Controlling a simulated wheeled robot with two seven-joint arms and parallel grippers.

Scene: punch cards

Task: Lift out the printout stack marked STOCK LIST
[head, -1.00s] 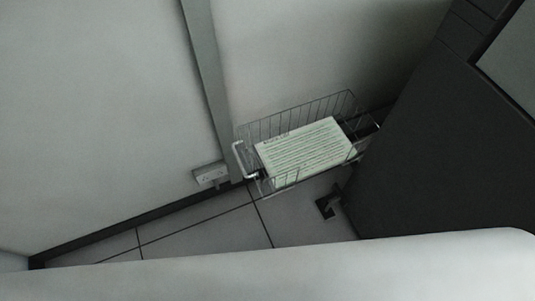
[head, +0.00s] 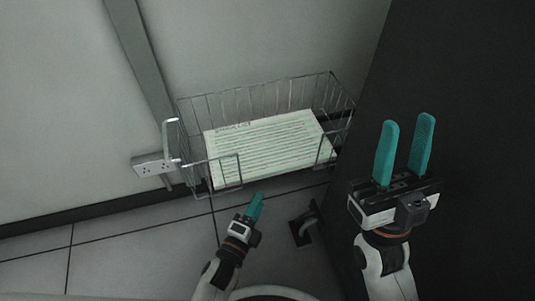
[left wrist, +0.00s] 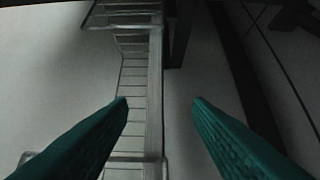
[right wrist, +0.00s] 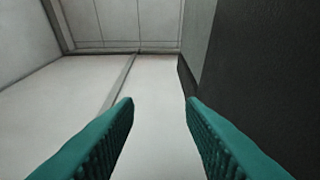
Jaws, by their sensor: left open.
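A printout stack (head: 270,146) with green-striped paper lies flat in a wire basket (head: 255,97). A short heading shows along its far edge, too small to read. My right gripper (head: 408,128) is open and empty, right of the basket, fingers pointing up.
A wall socket (head: 152,165) is left of the basket, near a vertical strip on the pale wall. A dark panel (head: 465,90) stands close on the right. A dark bracket-like fitting (head: 305,225) is on the tiled floor in front. The floor at left is clear.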

